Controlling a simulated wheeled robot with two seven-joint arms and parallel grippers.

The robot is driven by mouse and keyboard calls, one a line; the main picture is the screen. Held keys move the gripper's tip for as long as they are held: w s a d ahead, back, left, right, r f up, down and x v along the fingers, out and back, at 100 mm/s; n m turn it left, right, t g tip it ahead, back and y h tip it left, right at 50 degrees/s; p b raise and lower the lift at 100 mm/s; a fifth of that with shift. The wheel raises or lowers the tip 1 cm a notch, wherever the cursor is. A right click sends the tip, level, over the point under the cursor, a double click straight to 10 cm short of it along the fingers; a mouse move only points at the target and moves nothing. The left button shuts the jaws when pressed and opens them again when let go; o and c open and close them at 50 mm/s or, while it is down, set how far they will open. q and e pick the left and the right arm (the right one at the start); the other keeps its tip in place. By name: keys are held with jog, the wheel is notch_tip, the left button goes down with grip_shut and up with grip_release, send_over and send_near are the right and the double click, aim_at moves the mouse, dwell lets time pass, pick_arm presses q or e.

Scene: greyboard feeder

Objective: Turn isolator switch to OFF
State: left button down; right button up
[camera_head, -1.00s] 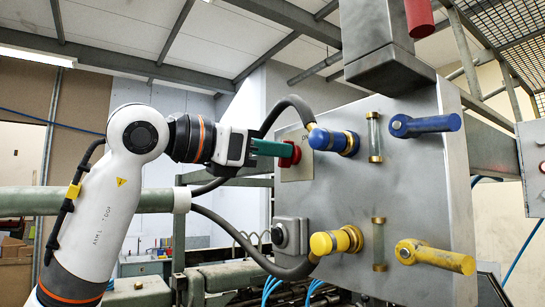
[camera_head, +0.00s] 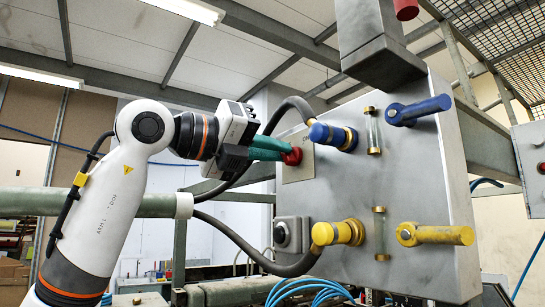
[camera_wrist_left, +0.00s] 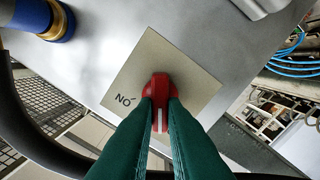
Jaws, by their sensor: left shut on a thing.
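The isolator switch is a red knob (camera_head: 292,156) on a pale square plate (camera_head: 299,170) on the grey panel. My left gripper (camera_head: 287,152) has its green fingers shut on the knob. In the left wrist view the red knob (camera_wrist_left: 160,86) sits between the two green fingertips (camera_wrist_left: 160,105), and a white mark shows on its handle. The plate (camera_wrist_left: 190,72) carries the letters ON, upside down in that view, at the lower left of the knob. The fingers hide part of the knob and plate. My right gripper is out of view.
Blue (camera_head: 333,135) and yellow (camera_head: 338,233) hose fittings stick out of the panel. A dark hose (camera_head: 262,133) arches close to my left gripper. Blue (camera_head: 420,109) and yellow (camera_head: 435,235) levers stand to the right. A grey box with a dark knob (camera_head: 281,234) is below the plate.

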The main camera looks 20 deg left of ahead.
pick_arm(q)
jog(key=shift+a+n+b, duration=0.1)
jog(key=shift+n+b, duration=0.2)
jog(key=shift+n, duration=0.5)
jog(key=c, duration=1.5)
grip_release()
jog(key=b+v, duration=0.4)
jog(key=v, duration=0.8)
jog(key=shift+w, duration=0.1)
